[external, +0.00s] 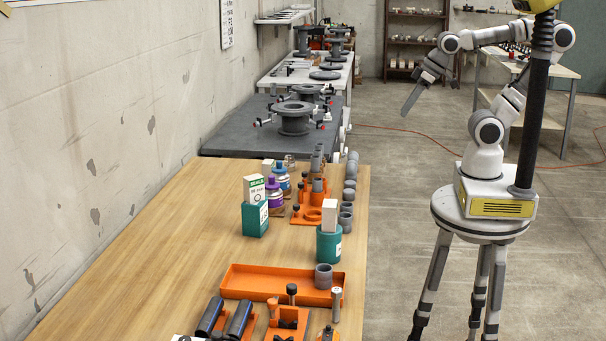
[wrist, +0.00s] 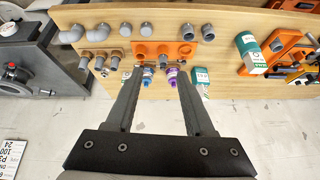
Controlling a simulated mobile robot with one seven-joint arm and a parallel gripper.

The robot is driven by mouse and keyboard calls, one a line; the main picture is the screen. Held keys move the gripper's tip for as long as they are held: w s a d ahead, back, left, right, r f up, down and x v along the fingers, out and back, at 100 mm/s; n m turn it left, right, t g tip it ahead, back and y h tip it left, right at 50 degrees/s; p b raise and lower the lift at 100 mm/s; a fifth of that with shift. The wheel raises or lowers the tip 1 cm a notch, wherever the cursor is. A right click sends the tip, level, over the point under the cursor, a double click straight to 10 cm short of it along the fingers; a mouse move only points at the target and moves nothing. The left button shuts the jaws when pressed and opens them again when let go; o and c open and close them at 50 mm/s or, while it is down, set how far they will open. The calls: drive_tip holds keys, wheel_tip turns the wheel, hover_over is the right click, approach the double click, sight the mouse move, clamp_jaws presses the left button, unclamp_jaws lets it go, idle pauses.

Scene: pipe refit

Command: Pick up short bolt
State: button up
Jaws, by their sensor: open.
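My gripper (external: 412,98) is raised over the floor to the right of the wooden table in the external view. In the wrist view its two fingers (wrist: 157,80) are spread with nothing between them. In the external view a dark-headed bolt (external: 291,291) stands upright by the orange tray, and a pale-headed bolt (external: 336,303) stands to its right. Smaller dark-topped pieces (external: 296,209) stand farther back by an orange fixture (external: 312,215). I cannot tell for certain which is the short bolt. The fixture also shows beyond my fingers in the wrist view (wrist: 165,49).
The orange tray (external: 250,281) holds a grey fitting. Teal boxes (external: 254,219) (external: 328,244), purple and blue bottles (external: 274,193) and grey pipe fittings (external: 346,216) stand on the table (external: 170,235). The table's left half is largely clear. A grey bench with flanges (external: 296,118) stands behind.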

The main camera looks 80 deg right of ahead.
drive_tip(key=w+a+f+m+t+y+b, duration=0.15)
drive_tip(key=w+a+f+m, duration=0.3)
drive_tip(key=w+a, duration=0.55)
drive_tip(key=m+y+b, duration=0.4)
drive_tip(key=m+y, duration=0.5)
drive_tip(key=m, duration=1.1)
approach(335, 320)
drive_tip(key=s+d+r, duration=0.4)
drive_tip(key=d+r, duration=0.2)
drive_tip(key=r, duration=0.1)
drive_tip(key=b+x, duration=0.1)
drive_tip(key=x, duration=1.6)
drive_tip(key=shift+w+b, duration=0.15)
drive_tip(key=shift+b, duration=0.15)
clamp_jaws()
drive_tip(key=shift+t, duration=0.25)
